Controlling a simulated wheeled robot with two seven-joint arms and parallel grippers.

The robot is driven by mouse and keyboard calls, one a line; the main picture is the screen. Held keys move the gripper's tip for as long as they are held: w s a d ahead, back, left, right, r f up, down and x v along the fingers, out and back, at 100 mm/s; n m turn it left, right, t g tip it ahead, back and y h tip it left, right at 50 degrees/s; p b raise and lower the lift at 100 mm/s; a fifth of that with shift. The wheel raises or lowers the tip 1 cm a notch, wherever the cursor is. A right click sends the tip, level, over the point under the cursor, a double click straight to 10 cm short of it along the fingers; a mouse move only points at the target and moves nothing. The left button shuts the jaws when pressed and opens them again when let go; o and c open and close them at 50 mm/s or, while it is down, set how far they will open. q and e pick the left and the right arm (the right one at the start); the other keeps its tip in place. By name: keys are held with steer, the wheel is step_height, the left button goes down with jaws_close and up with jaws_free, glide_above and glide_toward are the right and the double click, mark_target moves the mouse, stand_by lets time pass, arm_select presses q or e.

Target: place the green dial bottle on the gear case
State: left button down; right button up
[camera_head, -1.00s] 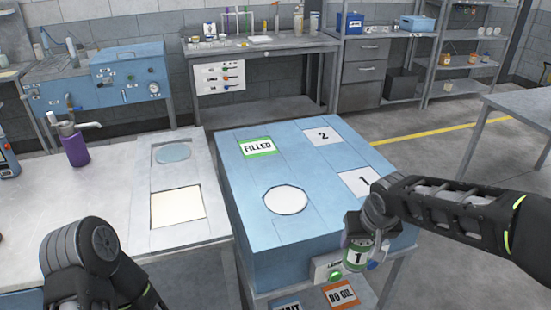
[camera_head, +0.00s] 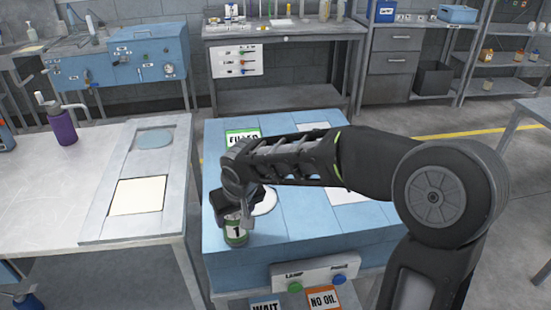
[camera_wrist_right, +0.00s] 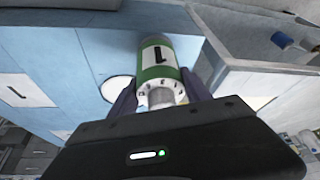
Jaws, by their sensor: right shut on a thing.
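The green dial bottle (camera_head: 236,236) has a white label with a 1. My right gripper (camera_head: 232,208) is shut on it and hides its upper part in the head view. The right wrist view shows the bottle (camera_wrist_right: 156,60) between the two fingers of the right gripper (camera_wrist_right: 158,92). The blue case (camera_head: 300,245), which looks like the gear case, is under the bottle. The bottle is over its front left part, beside a round white spot (camera_head: 265,201). I cannot tell whether it touches the top. My left gripper is not in view.
The case top carries a FILLED plate (camera_head: 243,135), partly hidden by my right arm. Its front has a panel (camera_head: 316,274) with a green and a blue button, and WAIT and NO OIL signs below. A grey table (camera_head: 95,220) with a purple pump bottle (camera_head: 62,125) stands left.

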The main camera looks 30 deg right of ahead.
stand_by(0.3)
steer(key=w+d+r+p, duration=0.1)
steer(key=d+r, duration=0.3)
steer(key=d, duration=0.7)
steer(key=w+d+r+p, duration=0.1)
steer(key=w+d+r, duration=0.2)
steer(key=d, duration=0.9)
steer(key=shift+d+r+m, duration=0.15)
steer(key=shift+r+m, duration=0.25)
steer(key=shift+r, duration=0.55)
step_height(320, 180, down, 6)
steer(key=shift+f+p, duration=0.15)
steer(key=shift+p, duration=0.2)
